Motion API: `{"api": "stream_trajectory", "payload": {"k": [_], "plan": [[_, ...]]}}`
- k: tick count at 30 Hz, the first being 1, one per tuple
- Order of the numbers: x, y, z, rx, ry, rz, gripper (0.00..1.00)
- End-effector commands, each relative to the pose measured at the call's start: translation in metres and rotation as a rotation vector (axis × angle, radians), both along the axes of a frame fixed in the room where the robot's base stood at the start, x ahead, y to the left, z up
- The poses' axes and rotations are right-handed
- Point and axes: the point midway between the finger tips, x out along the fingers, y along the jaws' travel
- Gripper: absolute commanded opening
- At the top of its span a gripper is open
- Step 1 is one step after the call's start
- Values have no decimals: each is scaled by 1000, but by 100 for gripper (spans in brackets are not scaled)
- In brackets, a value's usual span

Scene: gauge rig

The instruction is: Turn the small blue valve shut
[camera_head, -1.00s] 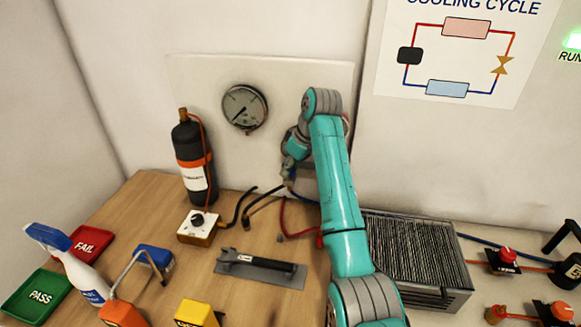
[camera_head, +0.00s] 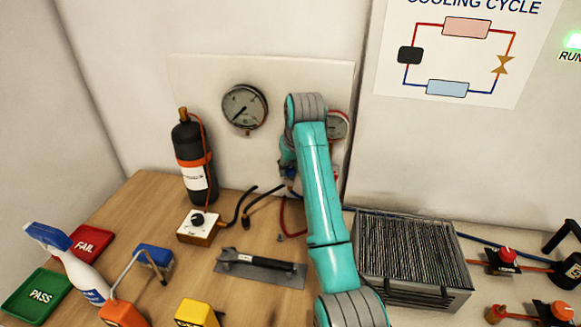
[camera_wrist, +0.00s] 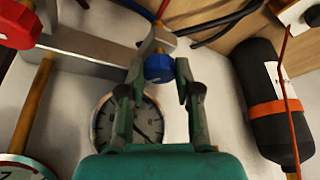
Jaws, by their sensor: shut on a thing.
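The small blue valve (camera_wrist: 158,68) shows in the wrist view as a blue knob on a metal fitting, between my fingertips. My gripper (camera_wrist: 161,72) is shut on it, one finger on each side. A red valve handle (camera_wrist: 17,24) is on the same manifold block (camera_wrist: 90,52), apart from my gripper.
A round gauge (camera_head: 244,108) and a red-rimmed gauge (camera_head: 337,125) are on the back panel. A black bottle (camera_head: 195,165) stands left of my arm. A finned metal unit (camera_head: 452,270) is to the right. Hoses (camera_head: 262,205) lie below the manifold.

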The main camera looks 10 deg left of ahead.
Motion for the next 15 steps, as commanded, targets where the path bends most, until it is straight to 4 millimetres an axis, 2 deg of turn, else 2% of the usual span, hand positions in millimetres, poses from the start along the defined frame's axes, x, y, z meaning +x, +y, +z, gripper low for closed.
{"api": "stream_trajectory", "payload": {"k": [15], "plan": [[-2, 4, 0, -1, 2, -490, 0]]}}
